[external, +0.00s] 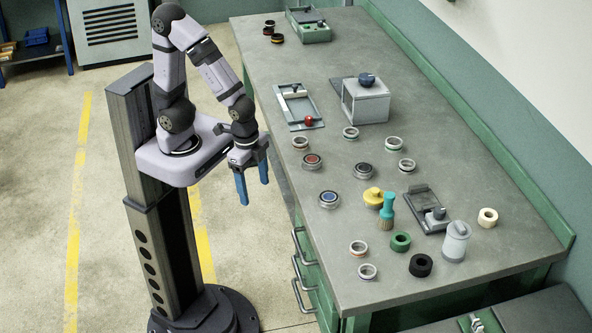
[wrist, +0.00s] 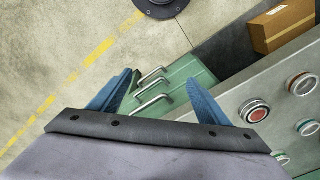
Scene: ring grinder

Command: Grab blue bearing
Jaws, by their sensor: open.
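The blue bearing (external: 328,199), a metal ring with a blue inner band, lies flat on the workbench near its left edge. It is just in front of the red bearing (external: 312,161) and left of the yellow piece. My gripper (external: 253,187) has blue fingers that point down, spread apart with nothing between them. It hangs left of the bench, beyond its edge and apart from the bearing. In the wrist view my gripper (wrist: 158,88) is over the drawer handles, and the red bearing (wrist: 256,112) lies to the right. I cannot clearly identify the blue bearing there.
Several rings and a dark bearing (external: 363,171) surround the blue bearing. A yellow piece (external: 373,196) and a teal-handled brush (external: 387,208) stand to its right. A grey box fixture (external: 365,101) stands farther back. Drawer handles (external: 304,246) stick out from the bench's left side.

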